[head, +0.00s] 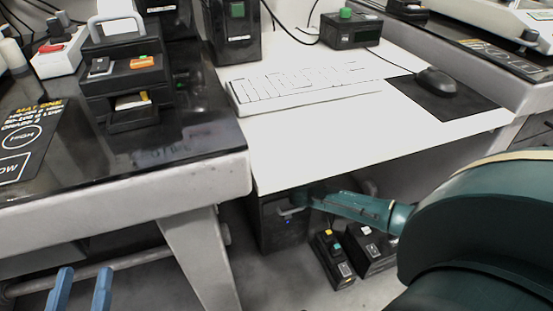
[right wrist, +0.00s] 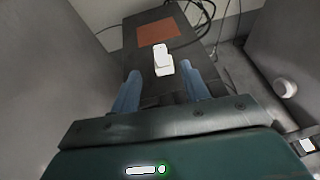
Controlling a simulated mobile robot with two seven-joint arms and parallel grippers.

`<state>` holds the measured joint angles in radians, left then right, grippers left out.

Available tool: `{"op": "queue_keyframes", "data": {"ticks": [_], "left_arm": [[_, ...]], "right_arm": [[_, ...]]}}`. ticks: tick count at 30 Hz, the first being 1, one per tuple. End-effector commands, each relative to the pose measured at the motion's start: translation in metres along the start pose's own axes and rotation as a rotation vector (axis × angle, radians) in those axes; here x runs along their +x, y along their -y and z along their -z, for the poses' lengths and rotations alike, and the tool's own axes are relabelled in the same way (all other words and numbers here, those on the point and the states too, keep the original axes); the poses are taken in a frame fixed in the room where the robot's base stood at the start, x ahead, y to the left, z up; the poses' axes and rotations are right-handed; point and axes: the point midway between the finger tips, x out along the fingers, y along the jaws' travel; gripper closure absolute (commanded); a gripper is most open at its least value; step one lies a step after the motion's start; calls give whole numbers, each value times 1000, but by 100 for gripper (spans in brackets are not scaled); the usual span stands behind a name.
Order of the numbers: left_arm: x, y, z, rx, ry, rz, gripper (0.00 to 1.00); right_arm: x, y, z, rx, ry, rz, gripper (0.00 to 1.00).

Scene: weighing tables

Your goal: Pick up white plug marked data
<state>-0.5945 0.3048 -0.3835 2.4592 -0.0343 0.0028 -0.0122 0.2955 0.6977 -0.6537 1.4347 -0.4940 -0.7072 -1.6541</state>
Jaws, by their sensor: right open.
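A white plug (right wrist: 163,61) stands on top of a dark box in the right wrist view; any marking on it is too small to read. My right gripper (right wrist: 159,71) is open. Its two blue fingers are on either side of the plug's near end in the picture, with gaps to it; I cannot tell the depth. In the head view my right arm reaches under the white table to the black box (head: 268,226); the plug cannot be made out there. My left gripper (head: 81,273) is open and empty at the lower left.
The white table (head: 330,135) overhangs my right arm. Two small black units (head: 333,258) stand on the floor beside the box. A brown patch (right wrist: 159,30) and dark cables (right wrist: 205,38) lie behind the plug. A grey table leg (head: 205,255) stands to the left.

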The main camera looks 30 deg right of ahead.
Motion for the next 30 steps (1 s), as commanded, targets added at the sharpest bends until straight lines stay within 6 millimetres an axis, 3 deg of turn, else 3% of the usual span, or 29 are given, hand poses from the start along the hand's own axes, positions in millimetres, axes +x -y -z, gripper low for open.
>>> {"op": "queue_keyframes", "data": {"ticks": [6,13,20,30], "left_arm": [[13,9,22,113,-199,-24,64],[19,13,52,238,-395,-43,64],[18,14,67,295,-482,-52,64],[19,14,69,299,-489,-53,64]], "right_arm": [[48,0,5,2,2,3,55],[84,0,4,2,1,1,55],[97,0,1,0,0,1,55],[98,0,0,0,0,0,58]]}}
